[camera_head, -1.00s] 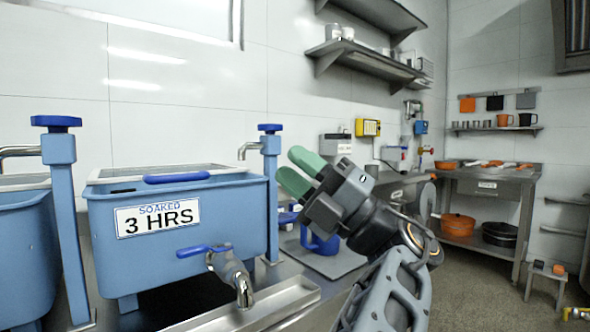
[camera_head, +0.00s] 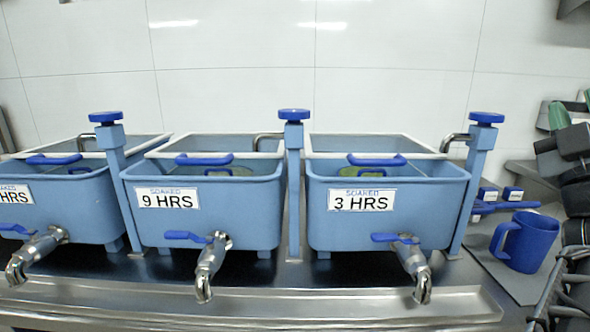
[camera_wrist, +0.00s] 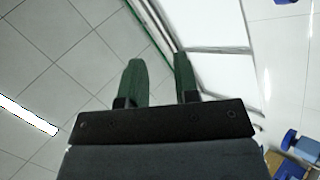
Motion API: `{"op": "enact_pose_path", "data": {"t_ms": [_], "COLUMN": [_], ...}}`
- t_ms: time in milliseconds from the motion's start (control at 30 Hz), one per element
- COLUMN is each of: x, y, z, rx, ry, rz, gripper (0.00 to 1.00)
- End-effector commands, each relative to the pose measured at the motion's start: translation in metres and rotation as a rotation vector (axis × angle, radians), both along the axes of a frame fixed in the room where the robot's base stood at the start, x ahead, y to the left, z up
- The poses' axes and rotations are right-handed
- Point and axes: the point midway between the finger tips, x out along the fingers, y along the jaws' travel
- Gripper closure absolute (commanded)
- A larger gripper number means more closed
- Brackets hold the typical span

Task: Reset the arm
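My gripper (camera_head: 572,108) is at the right edge of the head view, partly cut off, with its green fingers pointing up. In the wrist view the two green fingers of my gripper (camera_wrist: 159,64) stand apart with a clear gap and nothing between them. My dark arm links run down the right edge of the head view below it. The gripper is to the right of the blue tanks and above the blue mug (camera_head: 526,242), touching neither in the picture.
A blue tank labelled 3 HRS (camera_head: 387,225) stands beside one labelled 9 HRS (camera_head: 208,212) and another (camera_head: 65,200) at left. Steel taps project in front. The mug stands on a grey mat (camera_head: 530,285) near blue-and-white items (camera_head: 488,194). The wall (camera_head: 390,70) behind is bare.

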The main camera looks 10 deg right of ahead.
Motion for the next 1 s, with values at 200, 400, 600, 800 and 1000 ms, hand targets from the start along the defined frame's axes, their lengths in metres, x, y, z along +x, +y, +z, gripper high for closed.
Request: {"op": "enact_pose_path", "data": {"t_ms": [200,400,600,800,1000], "x": [0.052,0.094,0.097,0.062,0.041], "y": [-0.037,0.005,0.121,0.221,0.252], "z": [0.012,-0.036,-0.073,-0.111,-0.133], "rx": [0.597,1.112,1.48,1.548,1.491], "ry": [0.159,0.518,1.042,1.439,1.545], "rz": [-0.062,-0.028,0.081,0.092,0.053], "gripper": [0.71,0.71,0.71,0.71,0.71]}}
